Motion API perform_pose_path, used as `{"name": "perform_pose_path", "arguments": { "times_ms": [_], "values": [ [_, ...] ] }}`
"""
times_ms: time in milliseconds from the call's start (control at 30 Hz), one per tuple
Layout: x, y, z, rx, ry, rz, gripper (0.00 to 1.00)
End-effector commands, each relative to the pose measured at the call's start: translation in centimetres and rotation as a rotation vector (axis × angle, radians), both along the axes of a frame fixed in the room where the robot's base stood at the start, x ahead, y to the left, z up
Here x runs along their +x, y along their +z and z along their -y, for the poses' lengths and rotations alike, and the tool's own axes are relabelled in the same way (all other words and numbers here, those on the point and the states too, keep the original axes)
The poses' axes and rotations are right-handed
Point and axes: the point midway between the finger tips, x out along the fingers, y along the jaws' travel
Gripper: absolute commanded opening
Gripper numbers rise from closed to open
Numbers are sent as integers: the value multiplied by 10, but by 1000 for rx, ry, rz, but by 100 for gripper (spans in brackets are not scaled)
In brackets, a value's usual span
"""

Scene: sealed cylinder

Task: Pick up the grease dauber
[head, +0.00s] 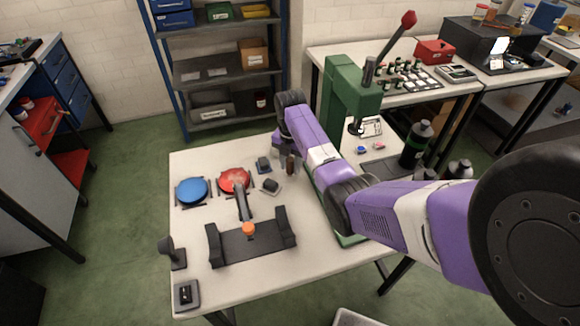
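I cannot pick out the grease dauber with certainty. A dark slender piece (242,203) stands between the red round dish (234,181) and the black cradle (275,239), near an orange knob (249,229); it may be a tool, but its shape is unclear. My purple arm reaches in from the right. My gripper (284,164) is small and hangs below the wrist over the back of the white table, right of the red dish. A brownish upright piece (290,165) shows at the gripper; I cannot tell whether it is held. The finger opening is not clear.
A blue round dish (191,191) stands left of the red one. Small dark blocks (271,186) lie near the gripper. A green press (350,100) and a dark bottle (416,143) stand at the right. A black stand (172,252) is at the left edge. The front of the table is mostly bare.

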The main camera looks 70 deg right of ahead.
Motion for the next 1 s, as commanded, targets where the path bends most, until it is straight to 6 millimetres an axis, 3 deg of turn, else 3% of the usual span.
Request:
{"name": "perform_pose_path", "arguments": {
  "times_ms": [33, 167, 567, 1000],
  "values": [
    [0, 0, 0, 0, 0, 0, 24],
    [0, 0, 0, 0, 0, 0, 0],
    [0, 8, 1, -1, 0, 1, 0],
    [1, 83, 1, -3, -1, 2, 0]
  ]
}}
